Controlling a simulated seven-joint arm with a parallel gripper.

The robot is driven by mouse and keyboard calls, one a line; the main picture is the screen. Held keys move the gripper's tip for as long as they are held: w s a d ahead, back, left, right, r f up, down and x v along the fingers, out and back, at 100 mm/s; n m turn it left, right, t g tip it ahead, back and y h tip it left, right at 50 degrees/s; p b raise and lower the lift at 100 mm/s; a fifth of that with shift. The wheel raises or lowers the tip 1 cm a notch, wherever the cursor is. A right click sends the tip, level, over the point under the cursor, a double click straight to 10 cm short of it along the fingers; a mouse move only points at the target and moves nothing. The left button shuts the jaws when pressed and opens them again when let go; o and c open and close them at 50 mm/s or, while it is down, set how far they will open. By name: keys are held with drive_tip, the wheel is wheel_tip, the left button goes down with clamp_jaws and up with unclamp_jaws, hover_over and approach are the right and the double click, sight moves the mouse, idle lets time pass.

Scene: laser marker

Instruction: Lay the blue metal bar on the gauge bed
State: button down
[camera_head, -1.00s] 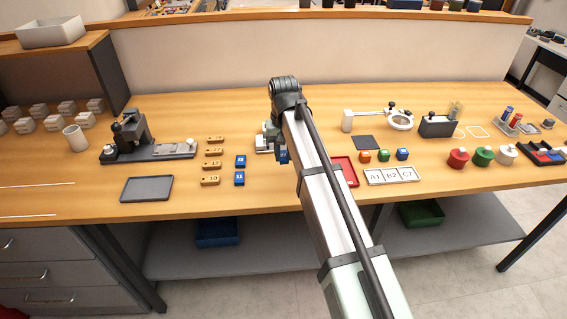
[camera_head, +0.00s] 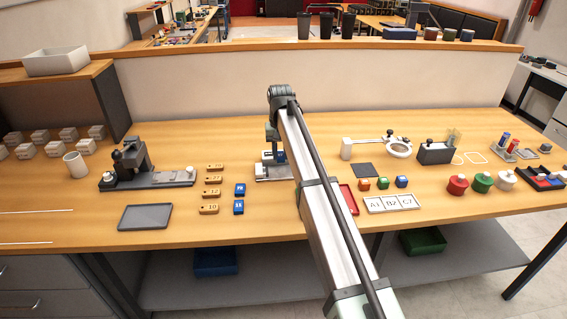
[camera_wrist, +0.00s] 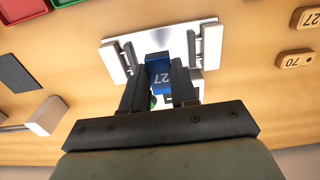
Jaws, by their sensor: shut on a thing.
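The gauge bed is a pale plate with grey upright rails on either side (camera_wrist: 168,35). The bar is over the bed, between the rails; I cannot tell whether it touches the plate. In the head view the gauge bed (camera_head: 268,178) stands mid-table, partly hidden by my arm. My gripper (camera_head: 272,152) is above it, and its fingertips are hard to make out.
Two other blue bars (camera_head: 239,190) and several wooden tags (camera_head: 209,194) lie left of the bed. A grey tray (camera_head: 145,217) and a dark fixture (camera_head: 135,165) are further left. A red tray (camera_head: 348,200) is close on the right. The table front of the bed is clear.

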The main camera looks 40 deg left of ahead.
sight(280, 172)
drive_tip(key=shift+w+a+f, duration=0.1)
drive_tip(key=shift+f, duration=1.15)
drive_tip(key=shift+a+f, duration=0.1)
drive_tip(key=shift+f, duration=1.15)
drive_tip(key=shift+f, duration=0.4)
idle(0.4)
drive_tip(key=c, duration=0.8)
unclamp_jaws()
wheel_tip(280, 172, up, 14)
drive_tip(key=shift+f, duration=0.1)
